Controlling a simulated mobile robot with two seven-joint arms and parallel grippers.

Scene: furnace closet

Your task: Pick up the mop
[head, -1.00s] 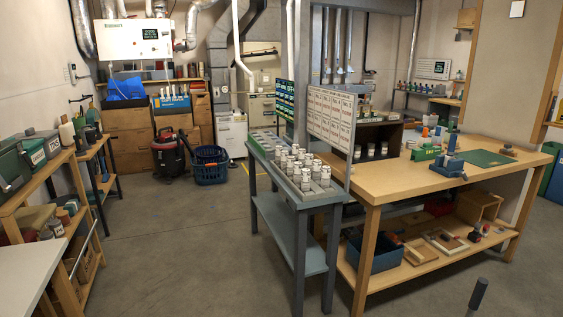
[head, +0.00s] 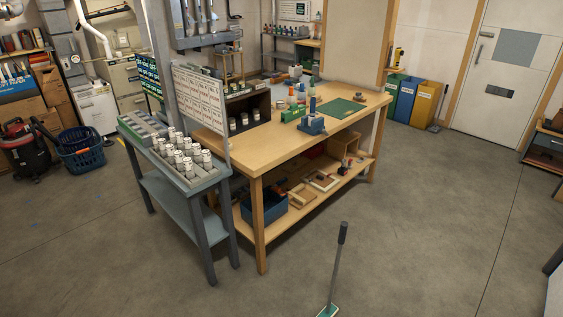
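A mop (head: 335,268) stands upright, slightly tilted, on the bare floor at the bottom centre of the head view. It has a dark grip at the top, a thin grey handle and a teal and white head (head: 328,311) at the floor, partly cut by the lower picture edge. Nothing touches its handle. Neither of my grippers shows in the view.
A wooden workbench (head: 262,157) with a lower shelf stands behind the mop, and a grey rack table (head: 190,208) with several white canisters adjoins it on the left. Coloured bins (head: 408,100) and a door (head: 497,85) are at back right. Floor (head: 430,230) around the mop is clear.

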